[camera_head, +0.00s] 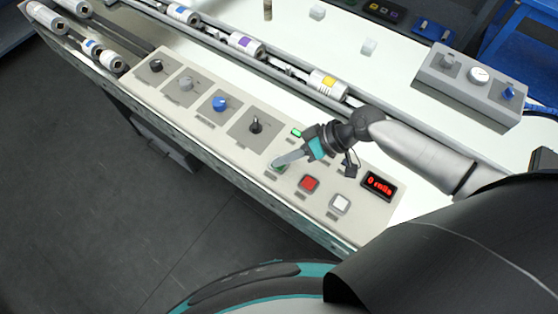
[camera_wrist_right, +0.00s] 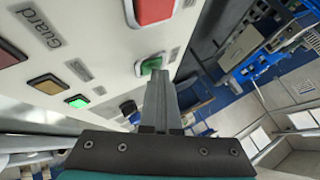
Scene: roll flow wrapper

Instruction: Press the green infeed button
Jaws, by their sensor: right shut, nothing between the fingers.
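The green infeed button (camera_head: 282,169) is on the pale control panel, mostly hidden by my fingertips in the head view. In the right wrist view the green button (camera_wrist_right: 150,66) shows as a green square just beyond the fingertips, below a large red button. My right gripper (camera_head: 277,164) is shut and empty, with its tip over the green button. In the wrist view the closed fingers (camera_wrist_right: 160,78) overlap the button's lower right edge. I cannot tell whether the tip touches it. My left gripper is not in view.
The red button (camera_head: 309,184), white button (camera_head: 340,203) and red digital display (camera_head: 379,186) sit right of the green button. A lit green lamp (camera_head: 296,133) is just above it. Several knobs, including a blue knob (camera_head: 220,104), line the panel's left part.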

